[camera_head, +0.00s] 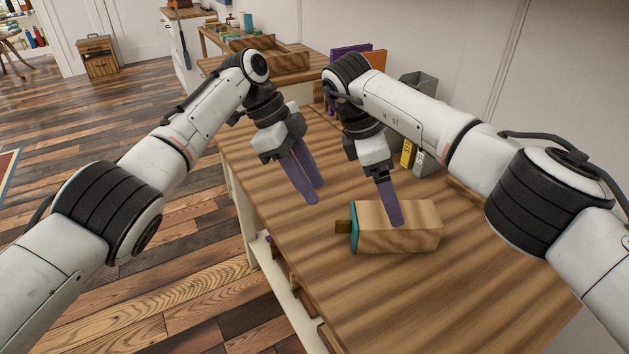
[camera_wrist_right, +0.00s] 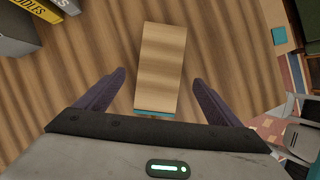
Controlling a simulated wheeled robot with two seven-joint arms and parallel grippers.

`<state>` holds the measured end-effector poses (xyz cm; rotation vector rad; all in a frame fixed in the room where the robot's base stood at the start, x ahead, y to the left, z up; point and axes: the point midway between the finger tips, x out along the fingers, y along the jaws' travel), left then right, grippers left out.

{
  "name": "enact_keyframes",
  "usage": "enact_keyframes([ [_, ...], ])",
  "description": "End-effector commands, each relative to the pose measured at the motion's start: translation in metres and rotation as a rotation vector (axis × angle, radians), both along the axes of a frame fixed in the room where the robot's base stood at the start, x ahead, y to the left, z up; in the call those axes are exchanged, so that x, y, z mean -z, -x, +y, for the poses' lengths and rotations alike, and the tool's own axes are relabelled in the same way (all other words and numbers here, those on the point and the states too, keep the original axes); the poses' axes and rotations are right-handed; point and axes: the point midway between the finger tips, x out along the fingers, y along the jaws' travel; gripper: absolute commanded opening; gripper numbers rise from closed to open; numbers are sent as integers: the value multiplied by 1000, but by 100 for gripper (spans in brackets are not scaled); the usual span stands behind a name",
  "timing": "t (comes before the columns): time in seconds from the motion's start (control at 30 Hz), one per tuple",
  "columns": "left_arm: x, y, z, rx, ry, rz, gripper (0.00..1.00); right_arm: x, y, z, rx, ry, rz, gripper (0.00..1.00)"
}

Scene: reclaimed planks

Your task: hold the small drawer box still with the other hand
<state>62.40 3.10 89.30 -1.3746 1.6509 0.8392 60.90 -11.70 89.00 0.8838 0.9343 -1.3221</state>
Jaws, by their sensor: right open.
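The small drawer box (camera_head: 405,227) lies on the wooden table, with a teal front edge and a brown handle block (camera_head: 342,227) at its left end. Contact is not visible. My left gripper (camera_head: 315,194) is open and empty, above the table to the left of the box.
Books (camera_head: 408,152) and a grey holder (camera_head: 420,84) stand along the wall side. The table (camera_head: 420,310) is clear in front of the box. Its left edge drops to the plank floor (camera_head: 205,235).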

Motion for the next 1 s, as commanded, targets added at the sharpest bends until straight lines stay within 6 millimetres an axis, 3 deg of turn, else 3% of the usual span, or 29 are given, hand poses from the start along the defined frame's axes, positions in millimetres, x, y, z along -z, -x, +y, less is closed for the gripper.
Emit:
enact_keyframes([
  [0.23, -6, 7, -8, 42, 35, 15, 31, 15, 0, -7, 1, 0, 3, 88],
  [0.7, -5, 7, -8, 38, 32, 14, 31, 84, -1, -35, 2, 0, 2, 88],
  [1.0, -5, 7, -8, 37, 31, 13, 31, 96, -2, -40, 1, 0, 1, 88],
])
